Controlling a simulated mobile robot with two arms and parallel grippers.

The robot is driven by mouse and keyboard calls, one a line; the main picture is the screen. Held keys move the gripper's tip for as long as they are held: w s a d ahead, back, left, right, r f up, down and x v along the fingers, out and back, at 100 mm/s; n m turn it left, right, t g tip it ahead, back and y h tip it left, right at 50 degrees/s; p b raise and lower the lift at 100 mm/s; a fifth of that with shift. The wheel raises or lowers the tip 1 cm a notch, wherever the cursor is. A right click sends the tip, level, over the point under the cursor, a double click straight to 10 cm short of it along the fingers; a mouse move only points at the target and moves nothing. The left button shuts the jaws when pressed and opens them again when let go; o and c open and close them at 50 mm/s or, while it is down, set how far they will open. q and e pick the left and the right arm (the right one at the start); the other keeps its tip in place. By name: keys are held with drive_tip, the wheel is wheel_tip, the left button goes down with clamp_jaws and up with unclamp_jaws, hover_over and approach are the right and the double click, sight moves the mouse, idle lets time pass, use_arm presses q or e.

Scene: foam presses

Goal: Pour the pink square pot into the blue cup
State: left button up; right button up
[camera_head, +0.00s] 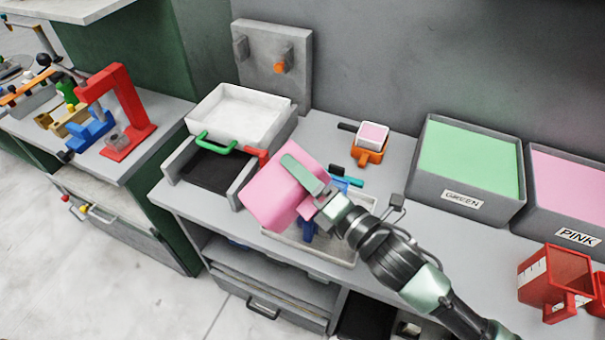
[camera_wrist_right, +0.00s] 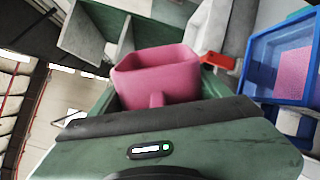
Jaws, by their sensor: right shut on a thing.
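My right gripper (camera_head: 310,182) is shut on the pink square pot (camera_head: 268,200), which is tilted above the worktop. In the right wrist view the pink pot (camera_wrist_right: 158,78) sits between my fingers, with its handle toward the gripper. The blue cup (camera_wrist_right: 256,72) shows at the right of that view, apart from the pot in the picture, with pink material inside it. In the head view only small blue parts (camera_head: 308,234) show below the pot and gripper; the rest is hidden. I cannot see into the pot. My left gripper is not in view.
A shallow tray (camera_head: 338,256) lies under the pot. An orange holder (camera_head: 368,154) stands behind. Bins labelled GREEN (camera_head: 505,204) and PINK and a red cup (camera_head: 548,282) are at right.

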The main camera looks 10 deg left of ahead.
drive_tip(key=shift+f+m+b, duration=0.25)
drive_tip(key=shift+m+b, duration=0.05)
drive_tip(key=shift+m, duration=0.1)
drive_tip(key=shift+w+d+f+m, duration=0.1)
drive_tip(key=shift+f+m, duration=0.3)
drive_tip(key=shift+m, duration=0.1)
drive_tip(key=shift+f+m, duration=0.3)
drive_tip(key=shift+m, duration=0.1)
drive_tip(key=shift+w+d+f+m+b, duration=0.1)
drive_tip(key=shift+d+f+m+b, duration=0.1)
drive_tip(key=shift+f+m, duration=0.2)
drive_tip(key=shift+w+d+f+m+b, duration=0.1)
drive_tip(key=shift+f+m+b, duration=0.05)
drive_tip(key=shift+f+m, duration=0.25)
drive_tip(key=shift+f, duration=0.15)
drive_tip(key=shift+w+d+f+m, duration=0.1)
drive_tip(key=shift+w+m, duration=0.05)
drive_tip(key=shift+m, duration=0.4)
drive_tip(key=shift+w+d+f+m, duration=0.1)
drive_tip(key=shift+m, duration=0.45)
drive_tip(key=shift+w+d+r+m+p, duration=0.1)
drive_tip(key=shift+w+m+p, duration=0.05)
drive_tip(key=shift+m+p, duration=0.35)
drive_tip(key=shift+m, duration=0.3)
